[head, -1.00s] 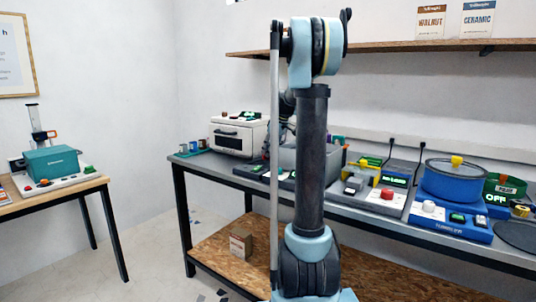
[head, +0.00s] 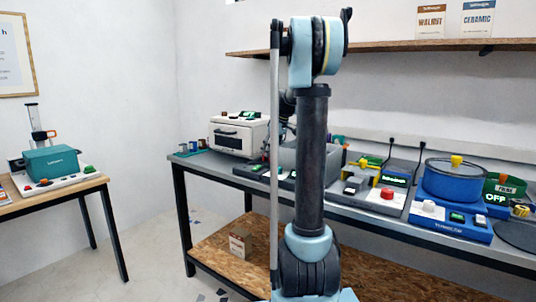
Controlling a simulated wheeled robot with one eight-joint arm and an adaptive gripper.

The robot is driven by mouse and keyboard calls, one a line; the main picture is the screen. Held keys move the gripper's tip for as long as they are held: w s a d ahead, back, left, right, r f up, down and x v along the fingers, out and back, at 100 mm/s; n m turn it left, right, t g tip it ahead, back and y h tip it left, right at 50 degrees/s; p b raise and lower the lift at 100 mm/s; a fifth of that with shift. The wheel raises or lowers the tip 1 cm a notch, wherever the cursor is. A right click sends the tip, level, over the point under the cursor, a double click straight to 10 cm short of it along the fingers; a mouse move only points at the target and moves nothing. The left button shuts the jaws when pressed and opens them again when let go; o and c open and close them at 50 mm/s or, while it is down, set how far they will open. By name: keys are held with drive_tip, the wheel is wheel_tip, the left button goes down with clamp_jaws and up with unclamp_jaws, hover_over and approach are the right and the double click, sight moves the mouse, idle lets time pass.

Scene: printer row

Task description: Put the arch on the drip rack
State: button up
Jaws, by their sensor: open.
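I cannot make out the arch or the drip rack in the head view. My upright arm stands in the middle of the picture and hides part of the grey bench (head: 228,176) behind it. A dark part of my arm shows just left of the upright link, over the bench. My gripper itself is hidden behind the arm, so I cannot see its fingers or anything between them.
A white oven-like machine (head: 237,136) stands on the bench's left part. A grey box (head: 334,160) is partly hidden behind my arm. A blue lidded tub (head: 452,181) stands right. A cardboard box (head: 240,242) sits on the lower shelf. A teal machine (head: 50,163) stands on the left table.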

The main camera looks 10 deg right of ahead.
drive_tip(key=v, duration=1.1)
drive_tip(key=shift+s, duration=0.1)
